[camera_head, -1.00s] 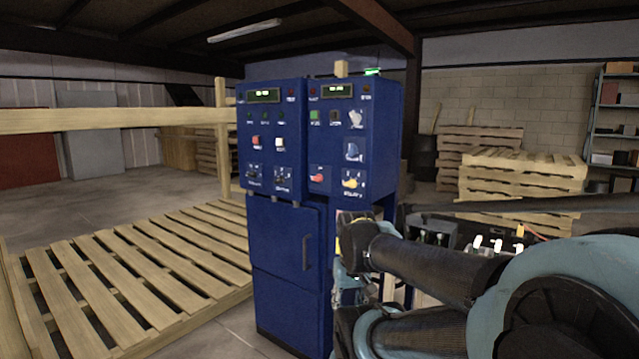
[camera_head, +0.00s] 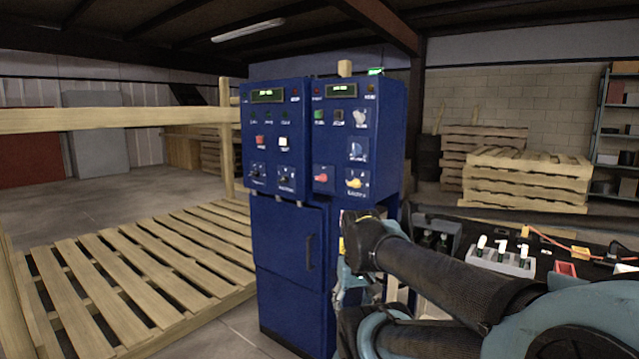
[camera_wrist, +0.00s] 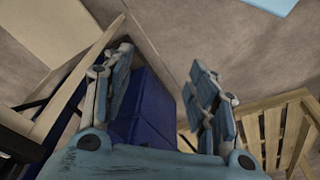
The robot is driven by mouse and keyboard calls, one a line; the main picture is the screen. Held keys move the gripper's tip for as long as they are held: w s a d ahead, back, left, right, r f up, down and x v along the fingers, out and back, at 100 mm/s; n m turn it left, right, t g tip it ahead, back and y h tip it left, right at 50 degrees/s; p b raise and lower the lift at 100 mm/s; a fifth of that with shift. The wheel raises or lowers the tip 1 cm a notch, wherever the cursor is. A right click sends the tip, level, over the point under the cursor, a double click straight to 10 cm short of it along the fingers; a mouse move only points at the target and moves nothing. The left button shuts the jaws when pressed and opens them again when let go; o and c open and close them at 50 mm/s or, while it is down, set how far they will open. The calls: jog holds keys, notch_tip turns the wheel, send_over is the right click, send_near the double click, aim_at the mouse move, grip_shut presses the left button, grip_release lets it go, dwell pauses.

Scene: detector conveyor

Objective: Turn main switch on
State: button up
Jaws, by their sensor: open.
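A blue control cabinet (camera_head: 290,265) stands in the middle of the head view. Its upper right panel carries a red knob (camera_head: 321,179), a yellow knob (camera_head: 355,183), a blue knob (camera_head: 356,151) and a grey knob (camera_head: 360,118). The labels are too small to read, so I cannot tell which is the main switch. In the wrist view my gripper (camera_wrist: 160,68) is open and empty, its two fingers apart, with the blue cabinet (camera_wrist: 150,105) beyond and between them. In the head view my arm largely hides the gripper, low beside the cabinet's right side, below the knobs.
A wooden pallet (camera_head: 130,268) lies left of the cabinet, with a wooden rail (camera_head: 110,115) above it. A dark worktop with a grey block of white-topped parts (camera_head: 502,260) is at the right. Stacked pallets (camera_head: 530,178) stand behind. Concrete floor is open behind the low pallet.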

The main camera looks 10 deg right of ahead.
aim_at(319, 179)
jog(key=w+d+r+n+t+h, duration=0.2)
jog(key=w+r+n+h, duration=0.2)
jog(key=w+r+n, duration=0.45)
jog(key=w+d+r+n+t+h, duration=0.1)
jog(key=w+r+n+h, duration=0.4)
jog(key=w, duration=0.6)
jog(key=w+a+r+n+t+h, duration=0.1)
jog(key=w+a+r+n+t, duration=0.1)
jog(key=w+a+r+n, duration=0.25)
jog(key=w+a+r+n+t+h, duration=0.25)
jog(key=w+a+n, duration=0.2)
jog(key=a, duration=0.35)
jog(key=w+a+r+n+t+h, duration=0.1)
jog(key=w+a+r+n+t, duration=0.25)
jog(key=w+a, duration=0.2)
jog(key=shift+g+y, duration=0.25)
jog(key=shift+g, duration=0.05)
jog(key=x, duration=1.6)
jog(key=shift+w+d+f, duration=0.15)
jog(key=shift+d+f, duration=0.05)
jog(key=shift+d, duration=0.05)
jog(key=c, duration=1.1)
